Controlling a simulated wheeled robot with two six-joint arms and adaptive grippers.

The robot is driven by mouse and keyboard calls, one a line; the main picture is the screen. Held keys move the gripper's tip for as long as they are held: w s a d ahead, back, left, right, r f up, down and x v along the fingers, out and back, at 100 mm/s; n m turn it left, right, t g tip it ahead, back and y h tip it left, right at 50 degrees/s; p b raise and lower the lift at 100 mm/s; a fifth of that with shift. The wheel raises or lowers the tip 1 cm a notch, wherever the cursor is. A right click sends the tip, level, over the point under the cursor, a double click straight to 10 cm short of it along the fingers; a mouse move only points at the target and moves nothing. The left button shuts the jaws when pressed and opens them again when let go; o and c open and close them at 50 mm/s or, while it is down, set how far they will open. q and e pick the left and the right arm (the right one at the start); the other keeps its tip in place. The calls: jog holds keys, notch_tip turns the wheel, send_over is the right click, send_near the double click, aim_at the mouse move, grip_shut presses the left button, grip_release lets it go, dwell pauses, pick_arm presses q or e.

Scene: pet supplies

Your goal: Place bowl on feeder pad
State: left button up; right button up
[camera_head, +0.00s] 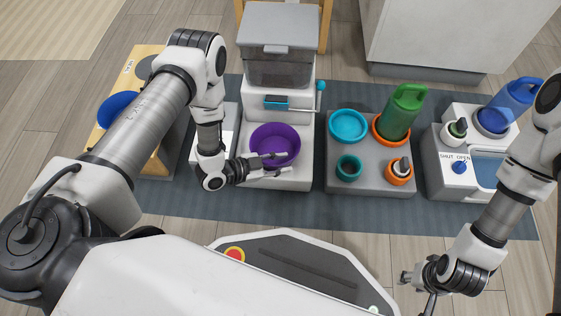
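A purple bowl (275,138) sits upright on the white base of the feeder (279,101), below its dispenser. The light front part of that base (292,184) shows around the bowl; I take it to be the feeder pad. My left gripper (287,164) is at the bowl's front side. Its two dark fingers are spread, one over the near rim and one in front of it; whether they touch the bowl is unclear. My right gripper (404,277) is low at the right, away from the bowl, and its fingers are partly hidden.
A grey stand (368,185) to the right holds a cyan bowl (348,126), a green bottle (402,111), a teal cup (348,168) and an orange dish (399,172). A white unit with blue parts (455,178) stands further right. A blue bowl (117,109) is on a wooden stand at left.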

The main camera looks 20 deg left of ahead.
pick_arm(q)
jog(key=shift+s+a+r+p, duration=0.2)
jog(key=shift+r+p, duration=0.1)
jog(key=shift+r, duration=0.05)
jog(key=s+a+r+n+g+y+p, duration=0.2)
jog(key=s+a+r+n+g+y, duration=0.1)
jog(key=s, duration=0.3)
jog(key=s+a+r+n+g+y+p, duration=0.2)
jog(key=s+a+n+g+y, duration=0.1)
jog(key=s+n, duration=0.2)
jog(key=s+a+r+n+g+y+p, duration=0.2)
jog(key=s+a+r+n+g+y, duration=0.1)
jog(key=s, duration=0.6)
jog(key=shift+r+n+y, duration=0.3)
jog(key=shift+n+y, duration=0.2)
jog(key=shift+n, duration=0.3)
